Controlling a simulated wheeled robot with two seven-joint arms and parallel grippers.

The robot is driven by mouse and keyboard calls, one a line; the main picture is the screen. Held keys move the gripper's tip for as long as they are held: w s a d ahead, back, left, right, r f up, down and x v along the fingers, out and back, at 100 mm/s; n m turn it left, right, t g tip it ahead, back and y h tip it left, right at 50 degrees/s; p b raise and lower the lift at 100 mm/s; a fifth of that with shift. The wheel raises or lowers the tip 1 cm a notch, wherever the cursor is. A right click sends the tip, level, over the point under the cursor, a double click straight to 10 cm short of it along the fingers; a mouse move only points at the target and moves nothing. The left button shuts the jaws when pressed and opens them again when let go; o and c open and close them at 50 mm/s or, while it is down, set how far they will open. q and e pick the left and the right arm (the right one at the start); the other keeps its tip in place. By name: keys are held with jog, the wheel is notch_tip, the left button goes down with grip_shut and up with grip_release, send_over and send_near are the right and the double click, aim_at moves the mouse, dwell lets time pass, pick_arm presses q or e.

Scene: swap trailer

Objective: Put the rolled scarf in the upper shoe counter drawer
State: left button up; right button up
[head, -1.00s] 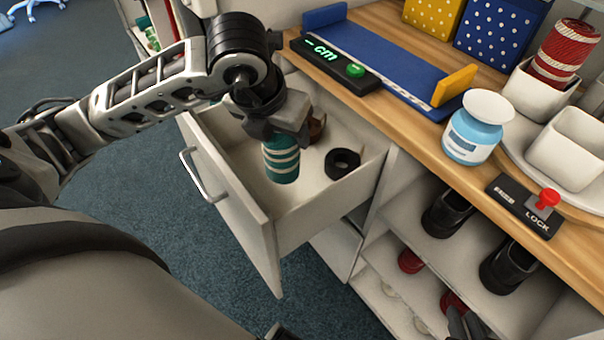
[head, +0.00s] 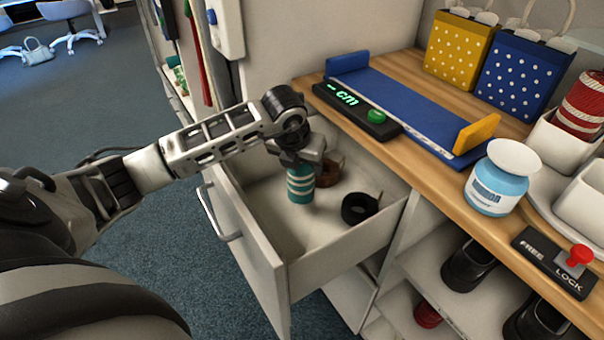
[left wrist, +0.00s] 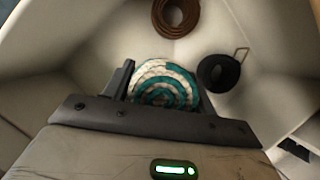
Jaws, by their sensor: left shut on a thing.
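The rolled scarf (head: 301,187) is a teal and white striped roll. It stands upright within the open upper shoe counter drawer (head: 262,235). My left gripper (head: 303,168) is above it and shut on its upper end. In the left wrist view the scarf's spiral end (left wrist: 163,85) shows between the fingers. I cannot tell whether its lower end touches the drawer floor. My right gripper is not in view.
A brown coil (head: 329,172) and a black coil (head: 360,208) lie in the drawer beside the scarf. The counter top (head: 425,158) holds a blue measuring device (head: 400,105) and a blue-white jar (head: 494,190). Shoes (head: 468,265) stand on shelves below.

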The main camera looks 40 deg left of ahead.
pick_arm(q)
jog(key=shift+w+a+f, duration=0.15)
jog(key=shift+w+f, duration=0.05)
jog(key=shift+f, duration=1.55)
jog(key=shift+f, duration=0.1)
jog(key=o, duration=1)
jog(key=shift+s+r, duration=0.1)
jog(key=shift+r, duration=0.25)
jog(key=p+v, duration=0.1)
jog(key=v, duration=1)
jog(key=shift+s+r, duration=0.15)
jog(key=shift+r, duration=0.05)
